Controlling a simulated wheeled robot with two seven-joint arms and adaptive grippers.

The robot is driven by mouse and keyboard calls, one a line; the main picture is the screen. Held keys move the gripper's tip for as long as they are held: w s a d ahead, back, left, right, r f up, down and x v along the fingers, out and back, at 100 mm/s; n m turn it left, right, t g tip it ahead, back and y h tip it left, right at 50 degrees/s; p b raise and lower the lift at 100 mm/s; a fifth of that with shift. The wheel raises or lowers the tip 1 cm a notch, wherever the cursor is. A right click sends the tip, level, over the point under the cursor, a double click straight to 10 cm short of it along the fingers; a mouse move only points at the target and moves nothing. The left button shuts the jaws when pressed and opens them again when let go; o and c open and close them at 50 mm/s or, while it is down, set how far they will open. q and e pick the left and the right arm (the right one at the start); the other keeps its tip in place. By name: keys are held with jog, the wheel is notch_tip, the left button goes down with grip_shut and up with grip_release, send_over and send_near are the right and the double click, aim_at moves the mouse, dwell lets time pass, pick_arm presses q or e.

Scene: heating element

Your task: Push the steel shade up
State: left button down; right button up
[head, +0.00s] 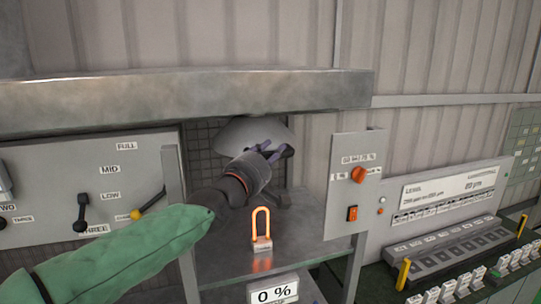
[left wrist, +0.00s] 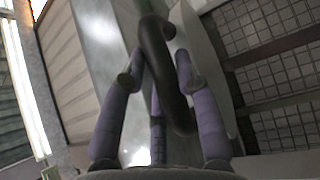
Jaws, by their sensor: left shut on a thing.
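The steel shade (head: 238,131) is a grey rounded plate under the thick metal beam, in front of a dark tiled recess. In the left wrist view a pale curved plate, likely the shade (left wrist: 207,50), lies beside the fingers. My left gripper (head: 274,152) is in front of the shade and hides part of it. In the left wrist view my left gripper (left wrist: 158,70) has its purple fingers closed around a dark curved handle (left wrist: 153,45). How the handle joins the shade is hidden. My right gripper is not in view.
A glowing orange heating element (head: 261,224) stands on the metal shelf (head: 310,225), just right of my left arm. A lever panel (head: 120,165) is at the left. A switch panel (head: 357,190) stands at the right. The beam (head: 180,92) runs close above the gripper.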

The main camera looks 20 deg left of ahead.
pick_arm(q)
jog(key=c, duration=0.9)
grip_release()
jog(key=shift+a+r, duration=0.1)
jog(key=shift+r, duration=0.4)
jog(key=shift+c, duration=0.2)
jog(key=shift+o, duration=0.2)
jog(key=shift+f, duration=0.15)
jog(key=shift+f, duration=0.1)
jog(key=shift+s, duration=0.15)
jog(key=v, duration=1.1)
jog(key=shift+s, duration=0.35)
